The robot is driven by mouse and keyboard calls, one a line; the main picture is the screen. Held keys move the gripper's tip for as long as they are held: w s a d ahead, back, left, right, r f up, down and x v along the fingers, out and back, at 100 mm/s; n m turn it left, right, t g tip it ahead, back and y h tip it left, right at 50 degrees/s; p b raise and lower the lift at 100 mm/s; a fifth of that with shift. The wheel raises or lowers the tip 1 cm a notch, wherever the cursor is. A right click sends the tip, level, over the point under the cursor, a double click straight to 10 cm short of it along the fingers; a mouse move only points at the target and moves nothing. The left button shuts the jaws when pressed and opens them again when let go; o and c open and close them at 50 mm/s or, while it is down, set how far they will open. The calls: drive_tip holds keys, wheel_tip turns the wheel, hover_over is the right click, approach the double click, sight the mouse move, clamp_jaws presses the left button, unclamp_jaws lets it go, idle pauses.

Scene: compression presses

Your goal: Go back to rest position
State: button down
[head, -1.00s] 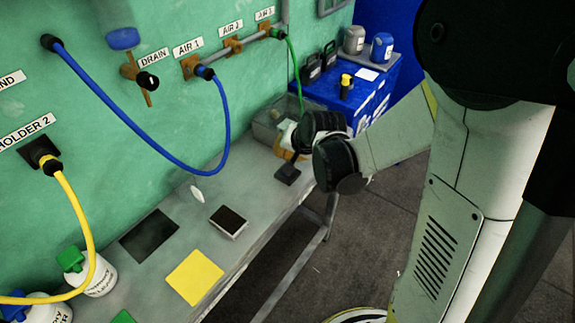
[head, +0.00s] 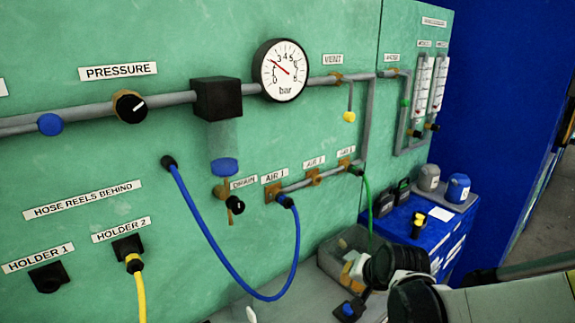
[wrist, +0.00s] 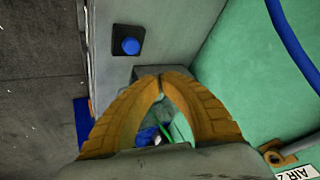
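In the wrist view my gripper (wrist: 161,82) has two orange-brown fingers whose tips come together. I see nothing held between the tips. Through the gap behind the tips show a small blue shape and a green strip, too small to name. In the head view my arm enters from the lower right, and its black joints largely hide the gripper. The gripper end is low beside the bench, close to a grey bin (head: 338,270) and a black block with a blue button (head: 348,309). The blue button (wrist: 131,46) also shows in the wrist view.
The green wall panel carries a pressure gauge (head: 281,70), a pressure knob (head: 129,106), pipes, and a blue hose (head: 215,262) looping near the arm. A green hose (head: 369,205) hangs behind the bin. A blue cabinet (head: 420,225) with bottles stands to the right.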

drive_tip(key=s+r+n, duration=0.3)
drive_tip(key=s+r, duration=0.1)
drive_tip(key=s, duration=0.5)
drive_tip(key=s+r+n+h, duration=0.1)
drive_tip(key=s+r, duration=0.4)
drive_tip(key=s, duration=0.5)
drive_tip(key=shift+s+d+n, duration=0.15)
drive_tip(key=shift+d+n, duration=0.15)
drive_tip(key=shift+n, duration=0.6)
drive_tip(key=shift+r, duration=0.1)
